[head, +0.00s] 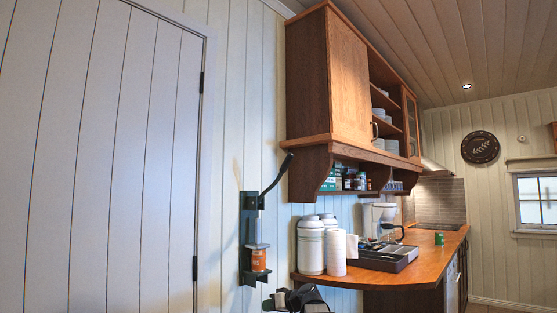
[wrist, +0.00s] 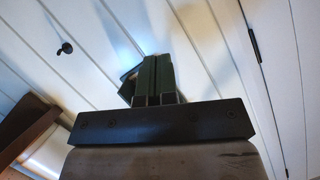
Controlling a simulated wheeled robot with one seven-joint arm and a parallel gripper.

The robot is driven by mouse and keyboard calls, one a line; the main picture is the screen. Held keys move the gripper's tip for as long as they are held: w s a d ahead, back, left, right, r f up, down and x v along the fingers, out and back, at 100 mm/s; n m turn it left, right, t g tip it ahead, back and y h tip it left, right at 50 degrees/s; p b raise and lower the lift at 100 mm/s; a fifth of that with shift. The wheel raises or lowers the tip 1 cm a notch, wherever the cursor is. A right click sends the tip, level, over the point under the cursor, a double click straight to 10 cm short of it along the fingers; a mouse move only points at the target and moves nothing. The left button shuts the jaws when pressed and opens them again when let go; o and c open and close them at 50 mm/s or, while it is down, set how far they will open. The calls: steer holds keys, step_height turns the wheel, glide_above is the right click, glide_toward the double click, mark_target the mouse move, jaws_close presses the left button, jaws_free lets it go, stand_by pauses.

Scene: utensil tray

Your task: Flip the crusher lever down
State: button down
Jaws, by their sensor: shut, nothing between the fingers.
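The can crusher (head: 248,240) is a dark bracket fixed upright on the pale plank wall, between the door and the counter. Its black lever (head: 276,179) is raised, slanting up to the right towards the wall cabinet. An orange can (head: 258,260) sits in the lower part of the crusher. My gripper shows in the wrist view (wrist: 158,88) with its dark fingers together and nothing between them. In the head view, a dark part of my arm shows at the bottom edge, below and right of the crusher. It is well below the lever.
The wall cabinet (head: 325,75) overhangs right of the lever. The closed door (head: 100,150) is on the left. A small dark knob (wrist: 65,47) shows in the wrist view.

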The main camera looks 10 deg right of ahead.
steer(key=s+a+f+m+g+h, duration=0.15)
steer(key=s+f+g+h, duration=0.35)
steer(key=f, duration=0.8)
steer(key=s+f+m+g+h, duration=0.2)
steer(key=s+f+h, duration=0.4)
steer(key=f, duration=0.8)
steer(key=w+a+r+t+h, duration=0.1)
steer(key=w+r+h, duration=0.35)
steer(key=r, duration=0.75)
steer(key=w+r+t+h, duration=0.1)
steer(key=w+r, duration=0.7)
steer(key=r, duration=0.5)
steer(key=w+a+r+t+h, duration=0.1)
steer(key=w+r+h, duration=0.35)
steer(key=r, duration=0.75)
steer(key=s+a+r+m+h, duration=0.2)
steer(key=s+r, duration=0.1)
steer(key=r, duration=2.2)
steer(key=s+a+r+m+h, duration=0.2)
steer(key=r+h, duration=0.1)
steer(key=r, duration=2.2)
steer(key=s+f+x, duration=0.1)
steer(key=f+x, duration=0.1)
steer(key=x, duration=1)
steer(key=shift+s+d+f+t, duration=0.2)
steer(key=shift+d+f+t, duration=0.1)
steer(key=shift+d, duration=0.1)
